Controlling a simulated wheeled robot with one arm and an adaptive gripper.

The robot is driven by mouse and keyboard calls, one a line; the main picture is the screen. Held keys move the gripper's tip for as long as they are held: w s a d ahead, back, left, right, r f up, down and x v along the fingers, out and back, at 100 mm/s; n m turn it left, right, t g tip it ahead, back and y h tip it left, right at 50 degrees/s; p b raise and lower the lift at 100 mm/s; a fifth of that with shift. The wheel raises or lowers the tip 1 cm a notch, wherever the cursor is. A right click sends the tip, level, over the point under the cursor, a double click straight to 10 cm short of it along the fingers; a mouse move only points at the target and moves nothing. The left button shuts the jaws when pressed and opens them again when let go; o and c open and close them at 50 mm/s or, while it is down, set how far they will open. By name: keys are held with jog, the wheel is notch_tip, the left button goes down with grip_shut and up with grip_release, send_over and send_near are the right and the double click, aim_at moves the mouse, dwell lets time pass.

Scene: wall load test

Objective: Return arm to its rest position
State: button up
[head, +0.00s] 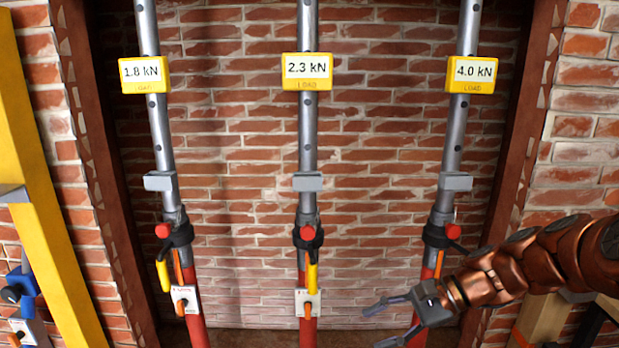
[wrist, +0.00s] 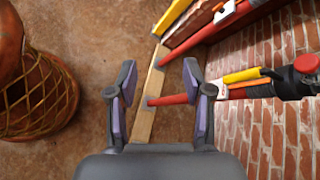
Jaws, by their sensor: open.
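My copper arm reaches in from the right in the head view. My gripper (head: 378,324) is open and empty, low in front of the right prop (head: 424,285). In the wrist view my gripper (wrist: 160,90) shows two spread fingers with floor and a wooden board between them. A red prop tube (wrist: 172,100) lies in line behind the fingers; I cannot tell whether it is touched. The left prop (head: 160,130) reads 1.8 kN, the middle prop (head: 307,130) 2.3 kN and the right prop 4.0 kN on yellow load displays.
A brick wall (head: 235,150) stands behind the props in a dark red frame (head: 527,120). A yellow beam (head: 45,210) leans at the left, near a blue tool (head: 22,285). In the wrist view a netted orange-brown object (wrist: 35,95) stands on the brown floor (wrist: 90,35).

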jog(key=s+a+f+n+g+h+p, duration=0.1)
jog(key=s+n+h, duration=0.15)
jog(key=s, duration=0.45)
jog(key=s+a+f+n+g+h, duration=0.1)
jog(key=s+a+n+g+h, duration=0.1)
jog(key=s+n, duration=0.3)
jog(key=s+d+f+n+h+p, duration=0.1)
jog(key=s+d+n+h, duration=0.3)
jog(key=s, duration=0.9)
jog(key=d+h, duration=0.2)
jog(key=d, duration=0.2)
jog(key=shift+s+f+h, duration=0.2)
jog(key=shift+s+h, duration=0.15)
jog(key=shift+n, duration=0.25)
dwell(0.7)
